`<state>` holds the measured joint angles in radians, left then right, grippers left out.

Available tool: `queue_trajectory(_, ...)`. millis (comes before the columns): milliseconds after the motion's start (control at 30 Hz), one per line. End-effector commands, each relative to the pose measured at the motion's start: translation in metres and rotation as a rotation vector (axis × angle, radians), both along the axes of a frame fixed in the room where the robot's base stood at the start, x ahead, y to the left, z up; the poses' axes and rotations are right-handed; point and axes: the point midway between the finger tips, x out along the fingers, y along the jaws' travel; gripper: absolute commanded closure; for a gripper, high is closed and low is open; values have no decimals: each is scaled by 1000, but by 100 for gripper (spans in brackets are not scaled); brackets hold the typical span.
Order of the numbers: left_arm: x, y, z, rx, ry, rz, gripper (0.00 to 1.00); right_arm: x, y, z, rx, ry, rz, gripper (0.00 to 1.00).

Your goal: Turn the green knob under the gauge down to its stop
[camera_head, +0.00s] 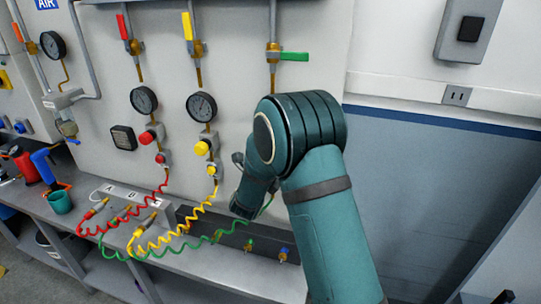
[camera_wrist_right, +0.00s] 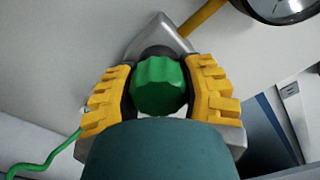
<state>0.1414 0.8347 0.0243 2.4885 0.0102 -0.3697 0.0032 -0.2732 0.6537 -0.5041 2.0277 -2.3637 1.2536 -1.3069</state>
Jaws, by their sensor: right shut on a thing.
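In the right wrist view the ribbed green knob (camera_wrist_right: 160,86) sits between the yellow padded fingers of my right gripper (camera_wrist_right: 158,92). The fingers are closed on its two sides. The knob is on a grey metal body (camera_wrist_right: 156,38) with a brass pipe (camera_wrist_right: 200,28) behind it. Part of the round gauge (camera_wrist_right: 283,8) shows at the upper right edge. In the head view my teal right arm hides the green knob and its gauge, along with most of the right gripper. My left gripper is in neither view.
Left of my arm are a yellow knob (camera_head: 201,148) and a red knob (camera_head: 146,138) under their gauges. A green lever (camera_head: 294,57) lies horizontal on its pipe. Coiled red, yellow and green hoses (camera_head: 133,258) lie over the bench.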

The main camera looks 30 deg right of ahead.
Motion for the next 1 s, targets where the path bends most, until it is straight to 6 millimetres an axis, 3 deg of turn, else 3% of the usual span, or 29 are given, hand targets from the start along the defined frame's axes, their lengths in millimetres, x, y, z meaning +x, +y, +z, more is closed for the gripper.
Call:
queue_trajectory(467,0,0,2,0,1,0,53,0,1,0,-11,12,2,93)
queue_trajectory(500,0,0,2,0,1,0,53,0,1,0,-10,12,1,51)
queue_trajectory(600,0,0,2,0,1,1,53,0,1,0,-10,12,1,24)
queue_trajectory(1000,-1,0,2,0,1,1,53,-3,5,0,-9,10,2,24)
